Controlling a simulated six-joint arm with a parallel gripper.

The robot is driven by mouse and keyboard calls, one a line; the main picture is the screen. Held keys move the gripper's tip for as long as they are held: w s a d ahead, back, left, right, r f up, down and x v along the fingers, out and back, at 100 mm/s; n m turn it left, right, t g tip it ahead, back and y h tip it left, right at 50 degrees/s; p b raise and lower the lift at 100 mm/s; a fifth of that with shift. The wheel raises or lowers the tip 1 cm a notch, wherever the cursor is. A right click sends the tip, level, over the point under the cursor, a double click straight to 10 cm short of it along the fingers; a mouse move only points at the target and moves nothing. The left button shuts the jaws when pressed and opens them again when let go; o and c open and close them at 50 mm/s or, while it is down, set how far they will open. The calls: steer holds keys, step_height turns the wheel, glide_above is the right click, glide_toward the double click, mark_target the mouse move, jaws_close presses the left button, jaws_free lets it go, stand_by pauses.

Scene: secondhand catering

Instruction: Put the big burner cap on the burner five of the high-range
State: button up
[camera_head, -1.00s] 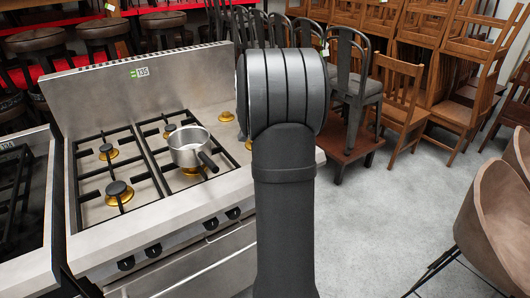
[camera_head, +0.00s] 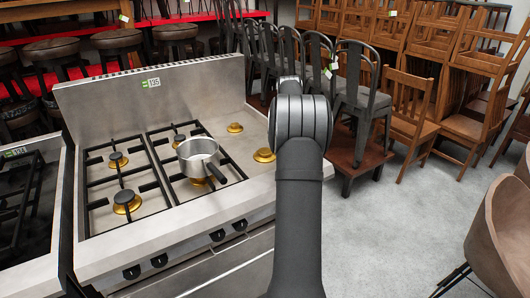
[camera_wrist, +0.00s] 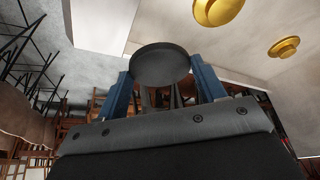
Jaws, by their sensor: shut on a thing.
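My gripper (camera_wrist: 165,88) has its blue fingers shut on a round, dark burner cap (camera_wrist: 160,65), seen in the wrist view. In the head view my arm hides the gripper and the cap. The high range (camera_head: 150,236) is a steel cooker with a tall back panel. On its right side are two bare brass burners without grates: a back one (camera_head: 235,127) and a front one (camera_head: 263,155). They also show in the wrist view, apart from the held cap. I cannot read which one is burner five.
A saucepan (camera_head: 197,153) stands over the front middle burner, its dark handle pointing front right. Capped burners under black grates (camera_head: 117,180) fill the left part. Another cooker (camera_head: 30,215) adjoins on the left. Metal chairs (camera_head: 355,95) stand behind on the right.

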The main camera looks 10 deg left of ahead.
steer(key=shift+w+a+f+n, duration=0.1)
steer(key=shift+w+a+n, duration=0.1)
steer(key=shift+w, duration=0.25)
steer(key=shift+w+a+f+n, duration=0.1)
steer(key=shift+w+n, duration=0.1)
steer(key=shift+w, duration=0.2)
glide_above(265, 151)
steer(key=s, duration=0.1)
step_height(265, 151, down, 7)
steer(key=shift+r, duration=0.1)
steer(key=shift+f, duration=2.05)
steer(key=shift+f, duration=0.1)
steer(key=o, duration=1.2)
steer(key=v, duration=1.2)
steer(key=shift+d, duration=0.15)
